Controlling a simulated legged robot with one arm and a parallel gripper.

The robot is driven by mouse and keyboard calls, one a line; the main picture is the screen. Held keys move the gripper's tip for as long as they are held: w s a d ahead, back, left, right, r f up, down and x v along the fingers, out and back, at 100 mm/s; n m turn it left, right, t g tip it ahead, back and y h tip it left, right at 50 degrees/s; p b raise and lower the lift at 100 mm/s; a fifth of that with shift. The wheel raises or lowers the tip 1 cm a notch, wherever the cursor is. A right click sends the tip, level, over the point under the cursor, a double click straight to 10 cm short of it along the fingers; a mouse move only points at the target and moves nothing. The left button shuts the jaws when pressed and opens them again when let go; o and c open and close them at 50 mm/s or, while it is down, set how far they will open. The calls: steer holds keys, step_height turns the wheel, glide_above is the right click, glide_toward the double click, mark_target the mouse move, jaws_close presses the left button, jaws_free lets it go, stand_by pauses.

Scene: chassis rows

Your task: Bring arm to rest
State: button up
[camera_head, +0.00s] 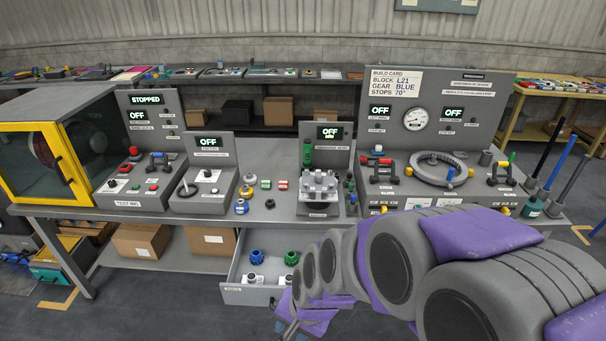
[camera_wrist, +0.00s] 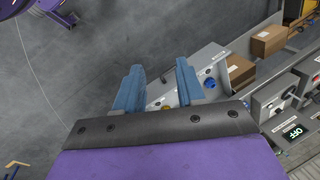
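My arm reaches across the lower right of the head view, in front of the workbench. My gripper (camera_head: 290,328) hangs low at the bottom of that view, by the front of an open drawer (camera_head: 245,295). In the wrist view, my gripper (camera_wrist: 157,88) shows two blue fingers standing apart with nothing between them. Past the fingers lies the drawer (camera_wrist: 205,60). A blue gear also shows in the wrist view (camera_wrist: 209,82).
Cardboard boxes (camera_head: 141,241) sit on the shelf below. A build card (camera_head: 395,81) reads BLOCK L21, GEAR BLUE, STOPS 70°. Open floor (camera_wrist: 75,80) lies left of my gripper in the wrist view.

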steer(key=s+d+r+n+g+h, duration=0.1)
steer(key=s+d+r, duration=0.3)
steer(key=s+d, duration=0.4)
steer(key=s+d+r+n+g+h, duration=0.2)
steer(key=s+d+r+n, duration=0.1)
steer(key=s+d, duration=0.5)
steer(key=shift+s+d+r, duration=0.15)
steer(key=shift+s+r, duration=0.6)
steer(key=shift+s, duration=0.35)
